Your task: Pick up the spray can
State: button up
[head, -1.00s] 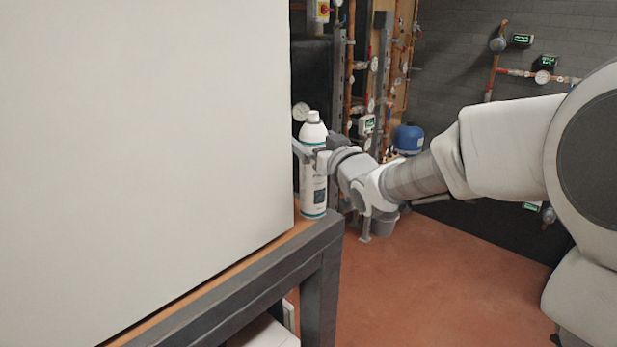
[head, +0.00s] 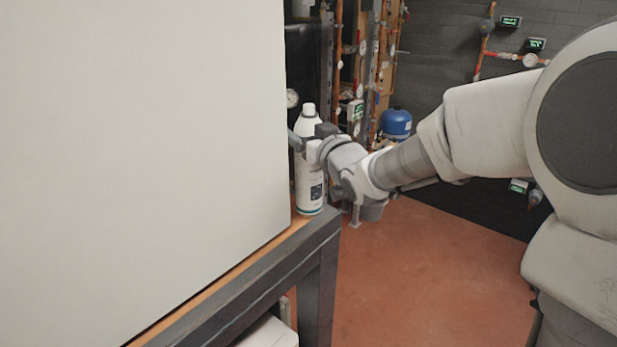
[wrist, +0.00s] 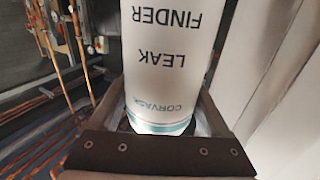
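The spray can (head: 310,185) is a white cylinder with a white cap and teal bands. In the wrist view the can (wrist: 165,60) fills the middle, with upside-down text reading LEAK FINDER and CORVASK. My gripper (head: 304,145) is at the can's upper part, reaching in from the right. In the wrist view my gripper (wrist: 163,105) is open with one finger on each side of the can. Whether either finger touches it is hard to see.
A large white box (head: 140,150) stands on the table close to the left of the can. Copper pipes (head: 368,60) and a blue tank (head: 396,124) are behind. The reddish floor (head: 430,270) right of the table is clear.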

jog(key=c, duration=1.2)
jog(key=shift+r, duration=0.1)
